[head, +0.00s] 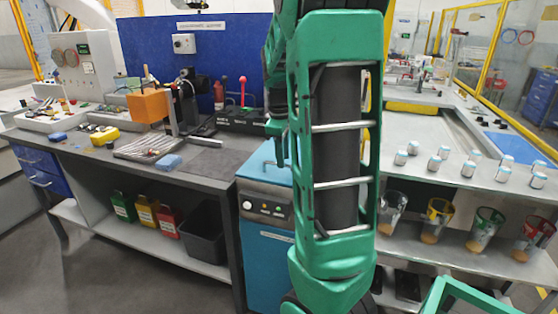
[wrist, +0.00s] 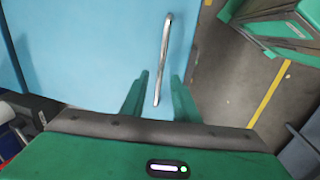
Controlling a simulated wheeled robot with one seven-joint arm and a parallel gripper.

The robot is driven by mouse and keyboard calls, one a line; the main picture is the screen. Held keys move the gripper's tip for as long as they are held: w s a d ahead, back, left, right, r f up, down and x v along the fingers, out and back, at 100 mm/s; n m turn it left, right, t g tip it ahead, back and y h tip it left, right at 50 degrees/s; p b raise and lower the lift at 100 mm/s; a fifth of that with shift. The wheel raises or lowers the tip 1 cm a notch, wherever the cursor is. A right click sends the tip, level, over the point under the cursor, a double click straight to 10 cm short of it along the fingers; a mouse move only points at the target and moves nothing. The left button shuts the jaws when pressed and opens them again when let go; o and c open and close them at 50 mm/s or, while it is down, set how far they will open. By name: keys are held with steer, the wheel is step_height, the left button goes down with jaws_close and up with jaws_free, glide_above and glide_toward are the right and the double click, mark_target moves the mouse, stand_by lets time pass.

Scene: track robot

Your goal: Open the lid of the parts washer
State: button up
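The parts washer (head: 265,245) is a teal-blue cabinet under my arm in the head view, with a dark control panel on its front. Its light blue lid (head: 262,163) is down, partly hidden by my arm. In the wrist view the lid (wrist: 75,50) fills the left and middle. A silver bar handle (wrist: 163,60) stands along the lid near its edge. My gripper (wrist: 159,90) is open, with green fingers on either side of the handle's near end. Gaps show between bar and fingers. In the head view my arm hides most of the gripper.
A workbench (head: 215,158) with tools and an orange block (head: 149,105) stands left of the washer. A counter with small jars (head: 445,153) is at right, with several cups (head: 485,228) on the shelf below. Grey floor (wrist: 235,75) shows beyond the lid edge.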

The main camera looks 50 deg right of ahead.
steer(key=shift+d+f, duration=0.1)
steer(key=shift+f, duration=0.5)
